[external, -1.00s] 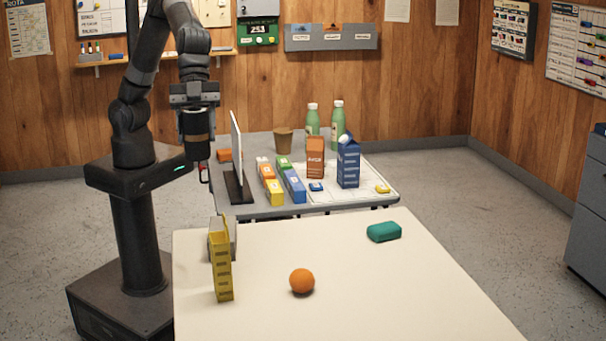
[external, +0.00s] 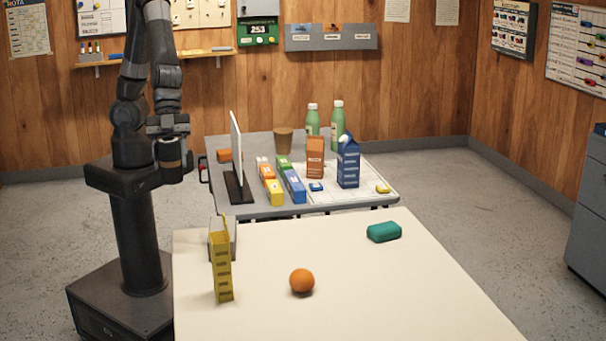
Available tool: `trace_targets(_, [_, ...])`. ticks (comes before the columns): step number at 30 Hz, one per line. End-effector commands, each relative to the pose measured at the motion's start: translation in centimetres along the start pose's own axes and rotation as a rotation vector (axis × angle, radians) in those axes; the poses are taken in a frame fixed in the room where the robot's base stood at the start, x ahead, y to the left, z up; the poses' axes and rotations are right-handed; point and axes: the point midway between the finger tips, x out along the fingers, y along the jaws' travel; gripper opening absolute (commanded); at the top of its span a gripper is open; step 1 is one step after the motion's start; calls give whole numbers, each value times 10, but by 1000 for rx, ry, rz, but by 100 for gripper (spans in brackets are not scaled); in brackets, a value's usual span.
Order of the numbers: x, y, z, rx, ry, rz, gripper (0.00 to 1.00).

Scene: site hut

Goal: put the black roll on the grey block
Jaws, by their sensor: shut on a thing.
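My gripper (external: 170,160) hangs at the end of my arm, left of the far grey table and above the floor. It is shut on a dark thing at its lower end, which appears to be the black roll (external: 173,174); fingers and roll are hard to tell apart at this size. The grey block (external: 234,241) stands on the near cream table at its far left corner, partly hidden behind a tall yellow holder (external: 223,270). My gripper is beyond the block, to its left and higher, clear of it.
The near cream table (external: 380,290) also bears an orange ball (external: 301,281) and a teal case (external: 384,232); its middle is clear. The far grey table (external: 222,206) holds a thin upright screen (external: 236,150), cartons, bottles, a brown cup (external: 283,141) and coloured boxes.

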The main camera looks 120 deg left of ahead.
Motion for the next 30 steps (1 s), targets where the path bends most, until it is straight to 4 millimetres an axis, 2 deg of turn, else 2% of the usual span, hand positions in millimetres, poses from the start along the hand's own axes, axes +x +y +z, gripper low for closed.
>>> trace_targets(9, [23,0,14,1,0,1,26])
trace_targets(13, [30,-10,19,-3,0,2,26])
trace_targets(24, [70,-87,43,-3,0,2,26])
trace_targets(30, [83,-113,51,-1,0,0,26])
